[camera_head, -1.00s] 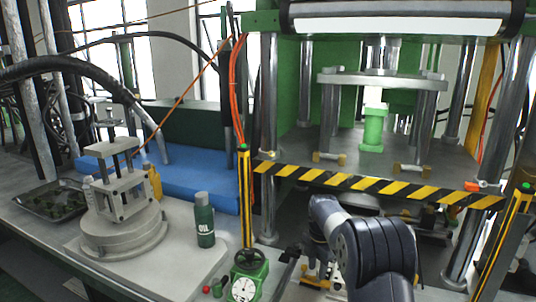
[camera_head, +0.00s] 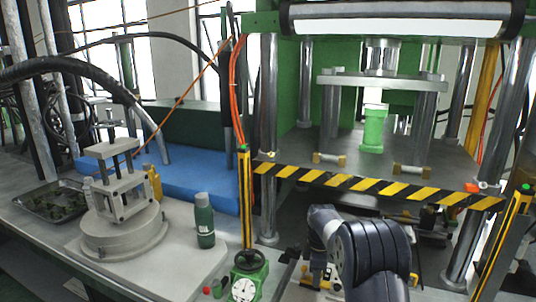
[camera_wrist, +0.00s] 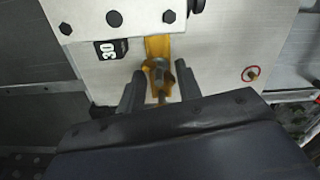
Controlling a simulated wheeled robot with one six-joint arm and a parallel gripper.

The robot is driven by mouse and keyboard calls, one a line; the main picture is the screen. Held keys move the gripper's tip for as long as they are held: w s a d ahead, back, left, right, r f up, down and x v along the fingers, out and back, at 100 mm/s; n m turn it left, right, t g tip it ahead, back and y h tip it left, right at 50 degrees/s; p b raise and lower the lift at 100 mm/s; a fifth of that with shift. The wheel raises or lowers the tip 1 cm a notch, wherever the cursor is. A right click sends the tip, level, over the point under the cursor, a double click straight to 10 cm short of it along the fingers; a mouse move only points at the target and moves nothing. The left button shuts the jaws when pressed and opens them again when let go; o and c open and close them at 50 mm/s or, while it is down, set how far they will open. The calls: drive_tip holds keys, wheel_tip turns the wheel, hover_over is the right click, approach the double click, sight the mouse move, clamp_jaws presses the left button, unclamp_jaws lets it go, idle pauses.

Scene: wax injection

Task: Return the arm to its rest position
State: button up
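My arm (camera_head: 368,252) is bent at the lower right of the head view, in front of the green press. My gripper points down, and its fingers are mostly hidden behind the arm in the head view. In the wrist view my gripper (camera_wrist: 160,82) has its two dark fingers apart. A yellow-brown bracket with a metal bolt-like part (camera_wrist: 158,70) shows between and just beyond the fingers. I see no clear contact with the fingers, and nothing appears held.
A yellow-black striped bar (camera_head: 375,187) crosses the press front above my arm. A green valve with a gauge (camera_head: 245,284) and a green oil bottle (camera_head: 204,222) stand to the left. A grey fixture (camera_head: 122,215) sits on the bench. A metal plate (camera_wrist: 222,55) lies below the gripper.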

drive_tip(key=m, duration=0.6)
drive_tip(key=shift+w, duration=0.1)
idle(0.6)
